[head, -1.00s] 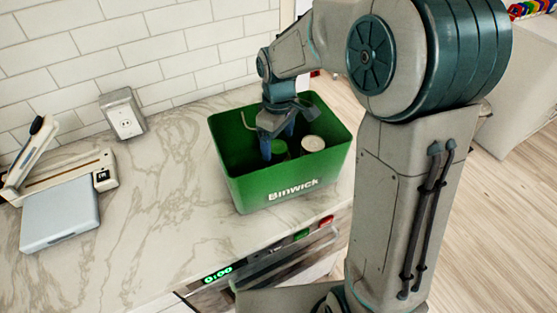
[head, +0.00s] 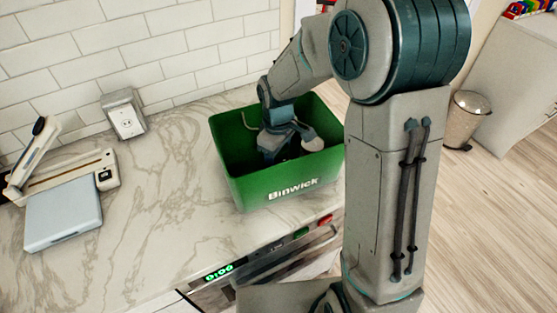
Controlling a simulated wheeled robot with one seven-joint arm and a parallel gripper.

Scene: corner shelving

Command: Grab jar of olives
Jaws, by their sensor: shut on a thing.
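The green bin (head: 262,192) marked "Binwick" stands on the marble counter. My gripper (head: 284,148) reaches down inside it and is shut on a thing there. Its fingertips and what they hold are hidden by the gripper and the bin wall. A green-topped item, which looks like the jar of olives, was between the fingers a second ago; it is not visible now.
The bin walls surround the gripper closely. A white scale-like box (head: 62,214), a cream appliance (head: 85,178) and a wall outlet (head: 126,120) are at the left. The middle of the counter is clear. A trash can (head: 465,119) stands on the floor at right.

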